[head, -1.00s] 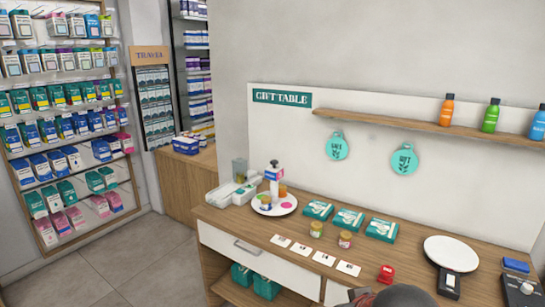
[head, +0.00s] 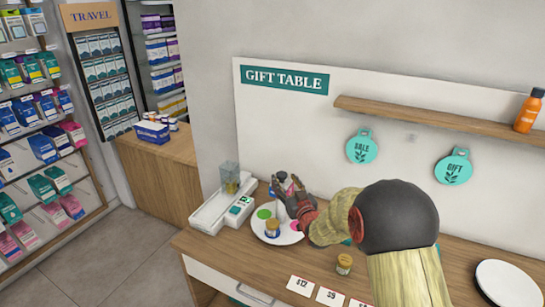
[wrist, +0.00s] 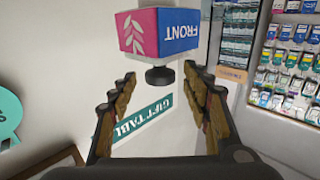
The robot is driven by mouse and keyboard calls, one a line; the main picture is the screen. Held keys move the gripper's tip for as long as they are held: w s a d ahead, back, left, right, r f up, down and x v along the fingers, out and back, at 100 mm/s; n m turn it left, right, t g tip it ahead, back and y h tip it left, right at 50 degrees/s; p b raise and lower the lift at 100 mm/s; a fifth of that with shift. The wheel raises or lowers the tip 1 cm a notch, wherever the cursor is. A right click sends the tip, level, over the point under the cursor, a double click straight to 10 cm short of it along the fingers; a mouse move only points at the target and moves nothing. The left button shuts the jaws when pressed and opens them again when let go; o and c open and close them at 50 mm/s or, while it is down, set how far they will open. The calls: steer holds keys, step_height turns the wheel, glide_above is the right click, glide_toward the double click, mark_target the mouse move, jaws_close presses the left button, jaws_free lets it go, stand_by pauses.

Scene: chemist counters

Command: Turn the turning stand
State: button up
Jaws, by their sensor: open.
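The turning stand is a round white plate (head: 262,232) on the gift table with a central post. My gripper (head: 286,187) is at the top of the stand and hides most of the block there. In the wrist view my gripper (wrist: 152,88) is open, with the knob between and apart from its fingers.
A white tray (head: 212,212) and a clear container (head: 229,175) stand left of the stand. The wall panel (head: 290,118) rises behind, with a shelf (head: 430,112).

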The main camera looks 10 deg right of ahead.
mark_target(280, 172)
steer(key=w, duration=0.2)
steer(key=w+a, duration=0.1)
steer(key=w, duration=0.2)
steer(key=w+b, duration=0.1)
steer(key=w, duration=0.2)
steer(key=shift+a, duration=0.15)
steer(key=shift+r, duration=0.1)
steer(key=shift+c, duration=1.2)
jaws_close()
